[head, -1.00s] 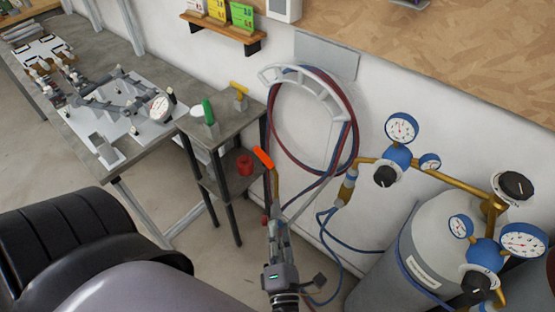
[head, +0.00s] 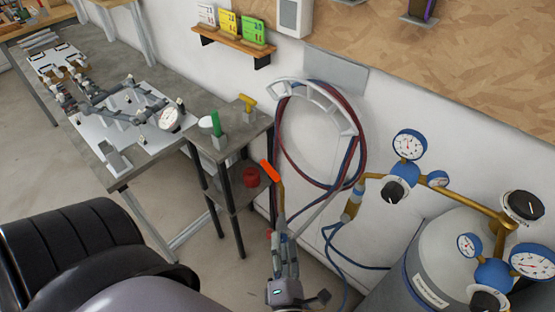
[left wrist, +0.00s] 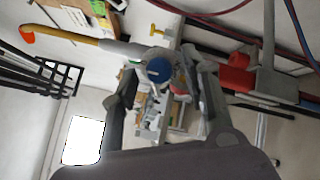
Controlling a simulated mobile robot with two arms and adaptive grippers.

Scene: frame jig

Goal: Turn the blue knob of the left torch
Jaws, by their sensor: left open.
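The torch shows in the head view with an orange tip (head: 270,171) and a brass tube (head: 281,196) leading down to my left gripper (head: 285,250). In the left wrist view its orange tip (left wrist: 27,35) is at the upper left, and its brass tube (left wrist: 70,38) runs to a grey body. The blue knob (left wrist: 159,70) faces the camera, between and slightly beyond the fingertips of my left gripper (left wrist: 165,82). The fingers are open, one on each side; contact is not clear. The knob is hidden in the head view. My right gripper is not in view.
Hoses hang on a white wall rack (head: 318,100). Gas cylinders with blue regulators (head: 407,173) stand at right. A small shelf stand (head: 240,150) holds a red pot (head: 250,177). A red part (left wrist: 237,78) sits right of the fingers in the wrist view.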

